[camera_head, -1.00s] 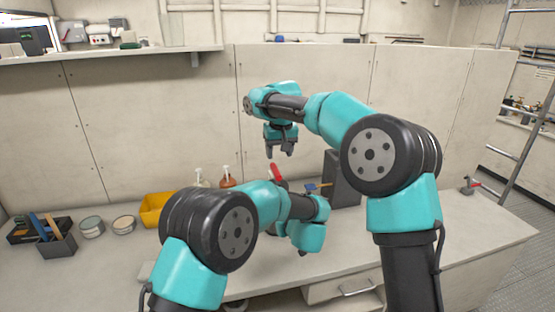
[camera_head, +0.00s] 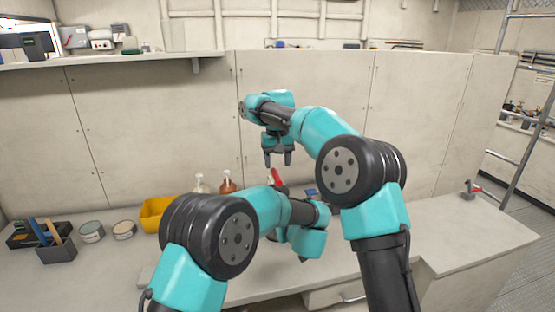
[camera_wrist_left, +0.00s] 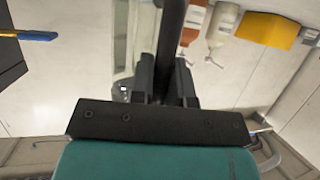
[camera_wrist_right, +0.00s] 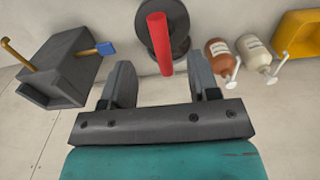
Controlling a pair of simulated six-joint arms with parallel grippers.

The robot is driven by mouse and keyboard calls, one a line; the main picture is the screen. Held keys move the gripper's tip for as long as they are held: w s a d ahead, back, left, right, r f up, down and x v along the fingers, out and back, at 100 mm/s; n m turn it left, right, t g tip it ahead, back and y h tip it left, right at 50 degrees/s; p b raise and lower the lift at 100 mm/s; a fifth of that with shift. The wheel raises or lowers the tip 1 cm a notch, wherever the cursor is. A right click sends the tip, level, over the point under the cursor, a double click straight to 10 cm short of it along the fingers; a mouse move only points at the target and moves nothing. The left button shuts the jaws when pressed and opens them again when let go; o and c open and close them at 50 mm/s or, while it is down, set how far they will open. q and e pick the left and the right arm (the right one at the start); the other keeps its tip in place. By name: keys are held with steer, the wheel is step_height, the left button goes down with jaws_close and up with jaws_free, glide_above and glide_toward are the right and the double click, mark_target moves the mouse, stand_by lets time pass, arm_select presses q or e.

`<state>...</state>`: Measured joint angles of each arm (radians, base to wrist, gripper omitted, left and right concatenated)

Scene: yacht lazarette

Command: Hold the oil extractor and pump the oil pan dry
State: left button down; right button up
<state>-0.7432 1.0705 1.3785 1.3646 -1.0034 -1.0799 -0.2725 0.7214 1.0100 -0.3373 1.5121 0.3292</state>
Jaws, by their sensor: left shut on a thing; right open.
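The oil extractor shows in the right wrist view as a dark round body with a red handle (camera_wrist_right: 160,42). In the head view only the red handle (camera_head: 276,177) shows clearly; my left arm hides most of the rest. My left gripper (camera_wrist_left: 167,66) is shut on the extractor's dark upright shaft (camera_wrist_left: 173,25). In the head view its fingers are mostly hidden. My right gripper (camera_head: 278,161) is open and empty, pointing down above the red handle. In its wrist view the handle lies just beyond the fingers, between them. I cannot make out the oil pan.
A brown bottle (camera_wrist_right: 219,55) and a cream bottle (camera_wrist_right: 256,52) stand beside the extractor, with a yellow bin (camera_head: 154,212) nearby. A dark box (camera_wrist_right: 65,75) with tools sits on its other side. Tins (camera_head: 92,231) stand at left.

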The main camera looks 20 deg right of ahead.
mark_target(278, 177)
steer(key=shift+f, duration=3.6)
jaws_close()
